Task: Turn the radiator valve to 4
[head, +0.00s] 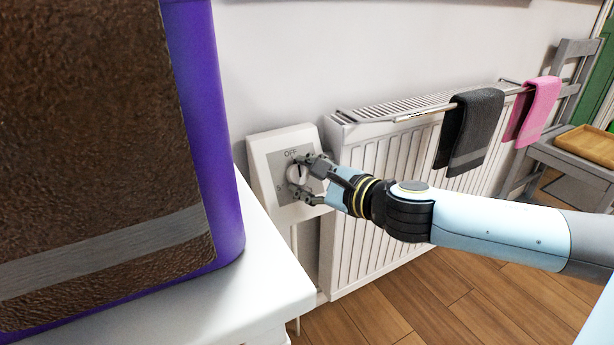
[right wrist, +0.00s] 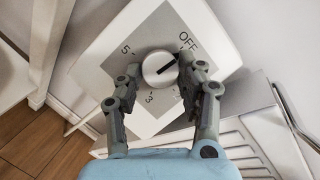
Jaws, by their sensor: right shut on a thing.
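The radiator valve is a round silver knob (right wrist: 160,68) on a grey dial plate in a white housing (head: 262,160), left of the radiator (head: 376,160). The dial shows OFF (right wrist: 189,46), 5 (right wrist: 126,49) and 3 (right wrist: 149,99); the 4 cannot be made out, and the left finger covers part of the dial. The knob's dark line points roughly toward the OFF side. My right gripper (head: 306,183) is shut on the knob, its fingers on either side in the right wrist view (right wrist: 156,78). My left gripper is out of view.
A purple bin (head: 207,120) with a brown towel (head: 90,130) stands on a white top (head: 235,290) at left. A dark towel (head: 472,130) and pink towel (head: 533,110) hang on the radiator's rail. A grey chair (head: 570,165) holds a wooden tray (head: 588,143).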

